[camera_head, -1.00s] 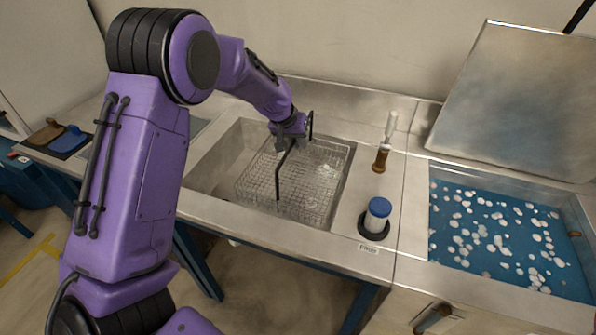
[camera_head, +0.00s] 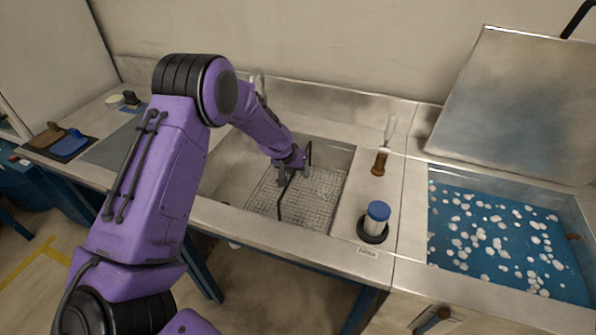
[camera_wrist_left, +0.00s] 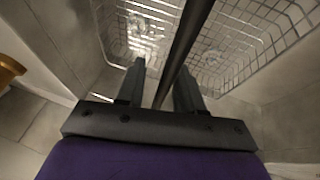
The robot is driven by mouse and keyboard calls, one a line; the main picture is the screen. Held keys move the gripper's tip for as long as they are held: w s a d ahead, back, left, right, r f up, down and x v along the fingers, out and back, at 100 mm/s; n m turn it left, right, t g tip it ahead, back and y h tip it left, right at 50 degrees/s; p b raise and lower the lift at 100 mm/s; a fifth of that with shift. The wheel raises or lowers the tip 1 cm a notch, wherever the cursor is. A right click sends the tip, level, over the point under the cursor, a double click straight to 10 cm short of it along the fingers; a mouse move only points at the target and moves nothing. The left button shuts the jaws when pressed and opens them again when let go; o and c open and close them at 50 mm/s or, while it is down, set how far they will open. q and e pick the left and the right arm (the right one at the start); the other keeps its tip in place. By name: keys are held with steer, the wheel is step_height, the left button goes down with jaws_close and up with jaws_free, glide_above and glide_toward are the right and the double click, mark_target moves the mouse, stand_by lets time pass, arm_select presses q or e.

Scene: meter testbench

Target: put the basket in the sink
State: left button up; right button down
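The wire basket (camera_head: 318,197) lies low inside the steel sink (camera_head: 230,172), looking level. Part of it is hidden by my left arm; its mesh also shows in the left wrist view (camera_wrist_left: 235,35). Its dark handle (camera_head: 282,203) stands up toward my left gripper (camera_head: 292,165), which is above the basket. In the left wrist view the handle (camera_wrist_left: 183,45) passes between the two fingers, with gaps showing beside it. The left gripper (camera_wrist_left: 160,85) looks open around the handle. My right gripper is out of view.
A blue-capped jar (camera_head: 377,217) and a brown-handled tool (camera_head: 380,162) stand on the counter right of the sink. Further right is a blue basin (camera_head: 500,240) with white pieces. Brushes (camera_head: 62,142) lie at the far left.

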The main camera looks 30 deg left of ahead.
arm_select(q)
steer(key=v, duration=1.2)
steer(key=shift+b, duration=0.45)
steer(key=shift+s, duration=0.1)
